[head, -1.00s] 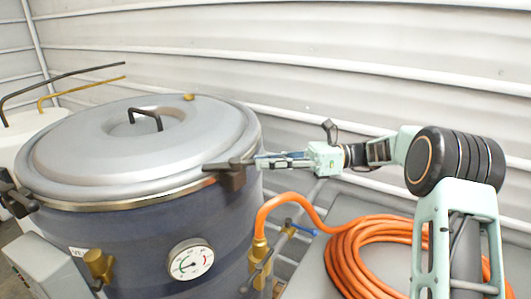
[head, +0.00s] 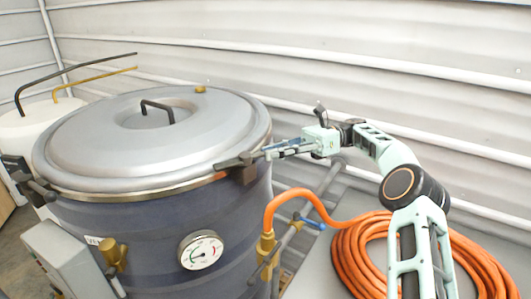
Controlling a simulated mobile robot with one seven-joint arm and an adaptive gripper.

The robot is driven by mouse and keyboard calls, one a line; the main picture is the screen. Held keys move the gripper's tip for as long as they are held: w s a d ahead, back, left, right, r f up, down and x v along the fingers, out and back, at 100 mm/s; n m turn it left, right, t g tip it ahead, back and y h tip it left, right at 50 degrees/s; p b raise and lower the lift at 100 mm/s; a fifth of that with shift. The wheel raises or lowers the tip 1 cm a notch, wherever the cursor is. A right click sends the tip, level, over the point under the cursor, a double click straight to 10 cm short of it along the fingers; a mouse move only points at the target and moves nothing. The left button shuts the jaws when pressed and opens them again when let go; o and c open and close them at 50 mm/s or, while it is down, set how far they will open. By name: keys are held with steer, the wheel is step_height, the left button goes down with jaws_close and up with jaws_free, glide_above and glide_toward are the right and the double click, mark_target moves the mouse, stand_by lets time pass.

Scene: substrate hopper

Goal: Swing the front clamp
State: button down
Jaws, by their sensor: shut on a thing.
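The front clamp (head: 239,162) is a dark lever with a bracket on the rim of the large drum, on the side toward my arm. It lies roughly level, with its bar pointing left over the lid's edge. My gripper (head: 271,154) comes in from the right and is shut on the clamp's right end. The grey domed lid (head: 95,140) with a black handle (head: 157,110) sits on the blue-grey drum (head: 150,225). The exact finger contact is small and partly hidden.
A second dark clamp (head: 35,187) is at the drum's left side. A dial gauge (head: 200,250) and brass fittings (head: 113,252) stick out in front. A coiled orange hose (head: 350,260) lies at lower right. A ribbed wall (head: 380,60) stands behind.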

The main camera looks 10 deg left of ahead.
steer(key=shift+w, duration=0.15)
stand_by(0.5)
steer(key=c, duration=2)
jaws_free()
steer(key=shift+s+a, duration=0.1)
steer(key=shift+s, duration=0.1)
